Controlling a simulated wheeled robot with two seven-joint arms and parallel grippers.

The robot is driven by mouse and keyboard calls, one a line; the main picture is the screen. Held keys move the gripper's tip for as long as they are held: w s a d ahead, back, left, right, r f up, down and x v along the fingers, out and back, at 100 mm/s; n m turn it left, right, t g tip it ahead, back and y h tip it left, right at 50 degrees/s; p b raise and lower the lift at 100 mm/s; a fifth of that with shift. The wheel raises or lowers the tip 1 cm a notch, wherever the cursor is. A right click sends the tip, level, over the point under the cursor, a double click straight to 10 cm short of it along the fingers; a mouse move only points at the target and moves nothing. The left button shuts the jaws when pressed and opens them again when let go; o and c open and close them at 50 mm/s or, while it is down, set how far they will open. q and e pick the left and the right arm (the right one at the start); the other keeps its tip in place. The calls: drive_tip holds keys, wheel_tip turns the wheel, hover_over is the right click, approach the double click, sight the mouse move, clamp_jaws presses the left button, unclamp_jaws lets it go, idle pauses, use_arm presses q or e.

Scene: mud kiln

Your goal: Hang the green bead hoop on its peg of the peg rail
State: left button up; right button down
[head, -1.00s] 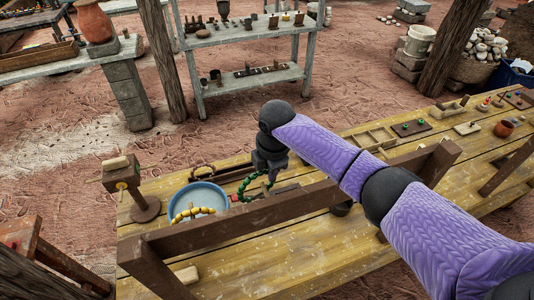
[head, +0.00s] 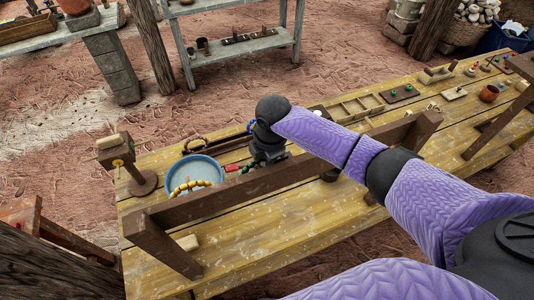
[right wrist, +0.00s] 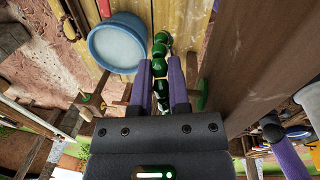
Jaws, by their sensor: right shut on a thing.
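My right gripper (head: 262,160) is shut on the green bead hoop (head: 247,167), behind the peg rail in the head view. In the right wrist view the green bead hoop (right wrist: 160,62) runs between the two fingers (right wrist: 161,85); the rest of it is hidden. The peg rail (head: 290,172) is a long dark brown beam above the table. It also fills the right of the right wrist view (right wrist: 245,60). A green disc (right wrist: 203,95) shows close beside the rail there; I cannot tell whether it marks a peg. My left gripper is not in view.
A blue basin (head: 167,182) stands on the wooden table (head: 270,245) beyond the rail. A yellow bead hoop (head: 190,187) shows between basin and rail. A wooden post stand (head: 143,184) is at the left. Wooden trays (head: 357,107) lie farther right.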

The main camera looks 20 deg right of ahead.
drive_tip(key=c, duration=0.5)
unclamp_jaws()
drive_tip(key=shift+r, duration=0.15)
